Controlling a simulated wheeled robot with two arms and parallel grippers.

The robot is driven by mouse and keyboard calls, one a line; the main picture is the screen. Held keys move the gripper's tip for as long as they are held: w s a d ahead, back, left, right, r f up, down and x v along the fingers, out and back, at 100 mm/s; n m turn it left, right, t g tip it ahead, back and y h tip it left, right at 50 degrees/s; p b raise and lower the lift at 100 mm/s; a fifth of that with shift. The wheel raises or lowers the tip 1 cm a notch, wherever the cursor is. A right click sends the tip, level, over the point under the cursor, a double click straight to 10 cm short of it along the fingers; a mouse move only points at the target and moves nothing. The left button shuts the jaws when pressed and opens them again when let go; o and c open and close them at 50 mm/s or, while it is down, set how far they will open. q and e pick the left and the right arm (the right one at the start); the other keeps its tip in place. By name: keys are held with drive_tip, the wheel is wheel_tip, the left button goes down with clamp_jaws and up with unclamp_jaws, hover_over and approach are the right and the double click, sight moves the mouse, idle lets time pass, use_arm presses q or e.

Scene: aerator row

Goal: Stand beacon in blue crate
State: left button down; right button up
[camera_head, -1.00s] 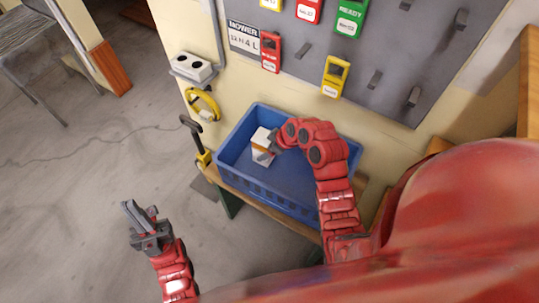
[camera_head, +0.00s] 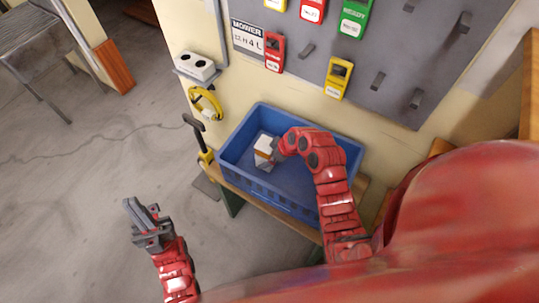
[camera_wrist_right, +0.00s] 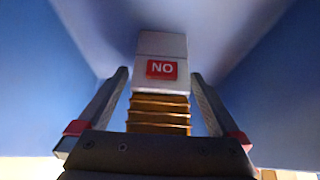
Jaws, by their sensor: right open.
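The beacon (camera_head: 264,146) is a small white block with a ribbed orange part below it. It stands inside the blue crate (camera_head: 262,190), towards its left side, and looks roughly upright. In the right wrist view the beacon (camera_wrist_right: 162,47) shows a red "NO" label, with the crate's blue walls around it. My right gripper (camera_head: 276,146) is open, with one finger on each side of the beacon and gaps beside the orange ribs. The beacon's foot is hidden behind the gripper in the wrist view. My left gripper (camera_head: 143,217) hangs over the floor; its jaw gap is unclear.
The crate rests on a wooden bench against a cream wall. A grey panel (camera_head: 385,50) with coloured tags and pegs hangs above it. A white socket box (camera_head: 196,67) and a yellow coil (camera_head: 207,101) are at the left.

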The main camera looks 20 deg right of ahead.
drive_tip(key=shift+r, duration=0.2)
drive_tip(key=shift+d+r, duration=0.15)
drive_tip(key=v, duration=1.1)
drive_tip(key=shift+s+r, duration=0.15)
drive_tip(key=shift+s, duration=0.1)
